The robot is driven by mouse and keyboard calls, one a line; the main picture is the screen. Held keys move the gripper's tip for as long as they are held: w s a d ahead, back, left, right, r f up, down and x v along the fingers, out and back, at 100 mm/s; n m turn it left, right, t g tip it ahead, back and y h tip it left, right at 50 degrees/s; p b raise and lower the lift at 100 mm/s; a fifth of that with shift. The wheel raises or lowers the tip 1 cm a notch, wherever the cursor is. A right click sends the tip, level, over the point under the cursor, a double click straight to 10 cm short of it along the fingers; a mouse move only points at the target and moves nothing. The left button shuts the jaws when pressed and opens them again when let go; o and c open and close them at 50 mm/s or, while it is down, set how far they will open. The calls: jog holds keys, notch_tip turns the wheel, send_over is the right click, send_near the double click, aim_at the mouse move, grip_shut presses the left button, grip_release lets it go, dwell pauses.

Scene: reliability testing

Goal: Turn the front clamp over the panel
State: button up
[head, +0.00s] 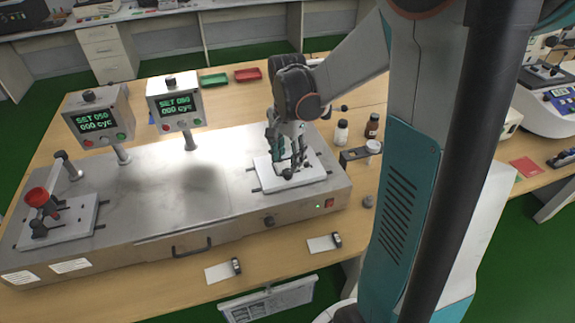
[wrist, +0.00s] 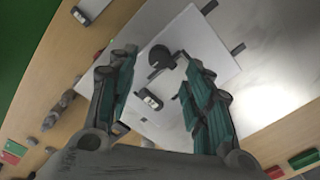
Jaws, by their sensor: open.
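The white panel (head: 313,169) lies on the right station of the metal test bench (head: 200,183); it also shows in the wrist view (wrist: 208,45). My gripper (head: 289,160) is above the panel, fingers pointing down. In the wrist view my gripper (wrist: 158,60) is open, its two teal fingers apart. A dark rounded clamp part (wrist: 160,54) shows between the fingertips, with no clear contact. A small dark and silver fitting (wrist: 151,100) sits nearer the palm. In the head view a dark clamp part (head: 287,173) shows below the fingers; the rest is hidden by them.
A left station with a red-knobbed lever (head: 37,197) and two display boxes (head: 97,118) (head: 175,103) stand on the bench. Small bottles (head: 341,132) (head: 372,125) and a black holder (head: 354,155) stand right of it. Green (head: 214,80) and red trays (head: 248,75) lie behind.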

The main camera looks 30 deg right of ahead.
aim_at(287, 172)
notch_tip(287, 172, up, 7)
dwell(0.3)
dwell(0.5)
